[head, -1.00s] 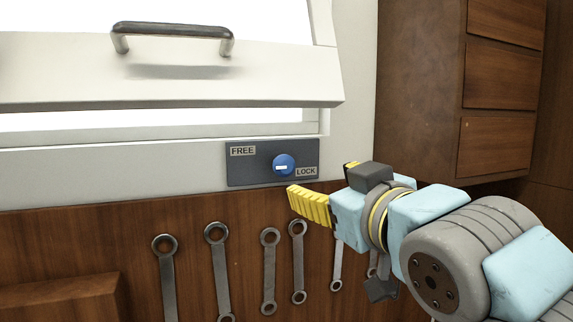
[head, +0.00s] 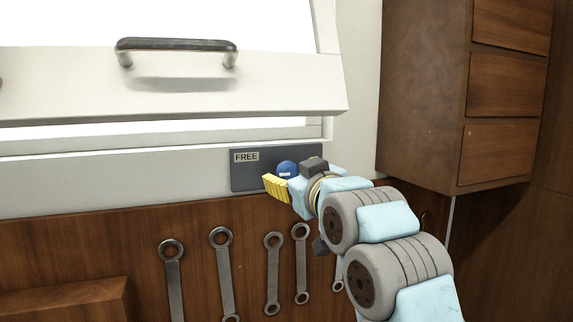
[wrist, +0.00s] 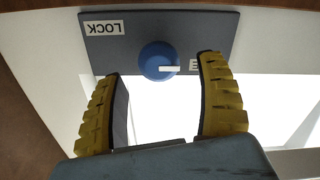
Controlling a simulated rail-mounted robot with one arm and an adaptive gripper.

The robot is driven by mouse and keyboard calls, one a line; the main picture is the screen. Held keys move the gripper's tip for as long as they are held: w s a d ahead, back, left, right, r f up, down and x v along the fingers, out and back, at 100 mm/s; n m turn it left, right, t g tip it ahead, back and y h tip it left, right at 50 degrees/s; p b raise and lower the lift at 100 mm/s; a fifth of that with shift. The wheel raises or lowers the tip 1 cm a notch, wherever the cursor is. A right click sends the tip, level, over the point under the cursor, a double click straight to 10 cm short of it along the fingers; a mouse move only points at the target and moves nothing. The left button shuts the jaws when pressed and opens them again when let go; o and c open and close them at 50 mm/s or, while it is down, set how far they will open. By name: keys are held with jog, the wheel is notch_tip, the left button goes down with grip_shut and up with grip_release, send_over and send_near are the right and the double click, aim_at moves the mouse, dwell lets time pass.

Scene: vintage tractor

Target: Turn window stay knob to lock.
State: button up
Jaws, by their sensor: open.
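The blue round knob (head: 287,169) sits on a dark grey plate (head: 240,178) below the window. It also shows in the wrist view (wrist: 157,58), where its white mark points toward the partly covered FREE label. The LOCK label (wrist: 104,28) is clear in the wrist view but hidden behind my gripper in the head view. My gripper (head: 281,187) is open in front of the plate. In the wrist view its yellow fingers (wrist: 160,68) are spread, one on each side of the knob's lower part, with gaps between; contact is not visible.
The white window sash (head: 180,90) with a metal handle (head: 176,45) hangs above the plate, with a bright gap beneath it. Several wrenches (head: 222,270) hang on the wood panel below. A wooden drawer cabinet (head: 425,100) stands at the right.

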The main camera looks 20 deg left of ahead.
aim_at(289, 172)
jog(key=shift+p+x, duration=0.4)
jog(key=shift+x, duration=1.4)
jog(key=c, duration=1.2)
